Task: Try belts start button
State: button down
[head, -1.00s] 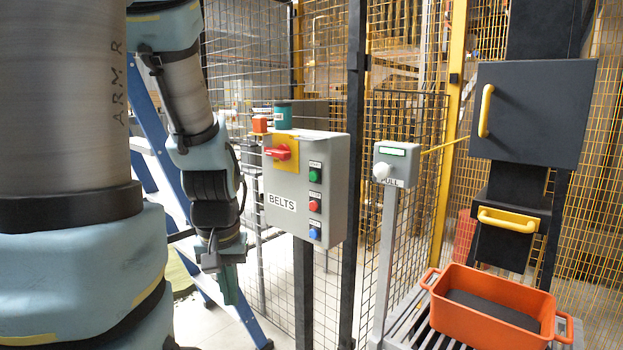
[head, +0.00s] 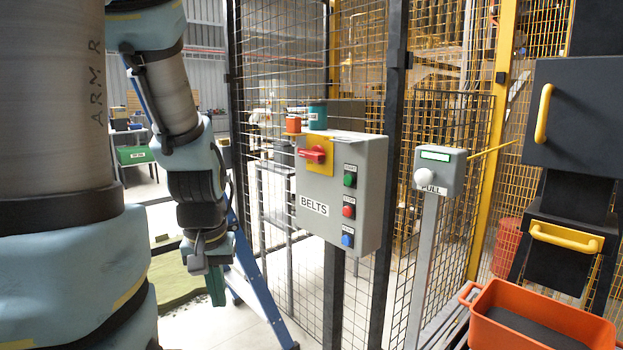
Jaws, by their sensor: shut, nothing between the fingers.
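The grey belts control box (head: 341,192) stands on a dark post in the middle of the head view. Its front carries a BELTS label, a red rotary switch (head: 312,155) on a yellow plate, and a column of three buttons. The green start button (head: 350,180) is at the top, a red button (head: 348,212) is below it, and a blue button (head: 347,240) is lowest. My gripper (head: 217,290) hangs pointing down to the left of the box, apart from it and lower than the buttons. Its fingers are shut and empty.
An orange tub (head: 540,318) is at lower right. A blue ladder (head: 254,290) stands behind my gripper. Mesh fencing runs behind.

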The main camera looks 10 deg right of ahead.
aim_at(348, 179)
jog(key=u, duration=1.25)
jog(key=k+l, duration=0.15)
jog(key=k, duration=0.3)
jog(key=k+l, duration=0.2)
jog(key=k, duration=0.25)
jog(key=k+l, duration=0.15)
jog(key=k, duration=0.3)
